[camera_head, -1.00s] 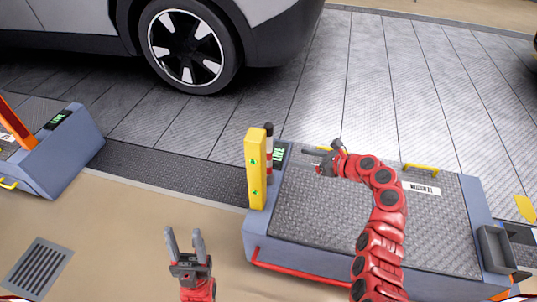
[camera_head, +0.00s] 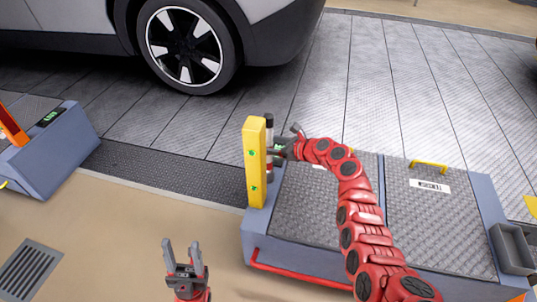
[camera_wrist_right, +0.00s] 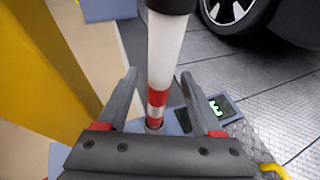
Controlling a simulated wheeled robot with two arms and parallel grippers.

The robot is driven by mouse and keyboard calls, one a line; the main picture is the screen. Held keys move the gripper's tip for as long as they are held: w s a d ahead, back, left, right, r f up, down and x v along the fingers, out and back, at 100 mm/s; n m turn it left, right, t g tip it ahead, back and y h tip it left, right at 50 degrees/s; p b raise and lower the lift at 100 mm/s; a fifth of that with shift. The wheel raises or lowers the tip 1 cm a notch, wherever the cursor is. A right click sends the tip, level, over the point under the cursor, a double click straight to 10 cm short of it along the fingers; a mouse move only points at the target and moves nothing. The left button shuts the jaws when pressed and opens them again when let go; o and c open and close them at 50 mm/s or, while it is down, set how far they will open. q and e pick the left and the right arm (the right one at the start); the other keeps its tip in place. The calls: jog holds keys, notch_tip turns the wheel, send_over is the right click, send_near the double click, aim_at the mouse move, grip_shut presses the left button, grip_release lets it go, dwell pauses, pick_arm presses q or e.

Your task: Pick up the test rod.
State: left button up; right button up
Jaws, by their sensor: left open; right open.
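The test rod (camera_head: 269,138) stands upright beside the yellow post, with a black top and red and white bands. In the right wrist view the test rod (camera_wrist_right: 165,55) rises between the two open fingers of my right gripper (camera_wrist_right: 158,76), with a gap on each side. In the head view my right gripper (camera_head: 284,143) is at the rod, partly hidden by its own wrist. My left gripper (camera_head: 182,247) is open and empty above the floor at the lower left.
The yellow post (camera_head: 256,165) stands just left of the rod. A small green-lit display (camera_wrist_right: 221,106) lies by the rod's base. The grey-blue platform (camera_head: 310,208) carries a yellow handle (camera_head: 429,165) and a red front rail (camera_head: 300,272). A car wheel (camera_head: 184,47) is behind.

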jog(key=shift+w+a+f, duration=0.2)
jog(key=shift+w+a, duration=0.05)
jog(key=shift+a, duration=0.1)
grip_shut()
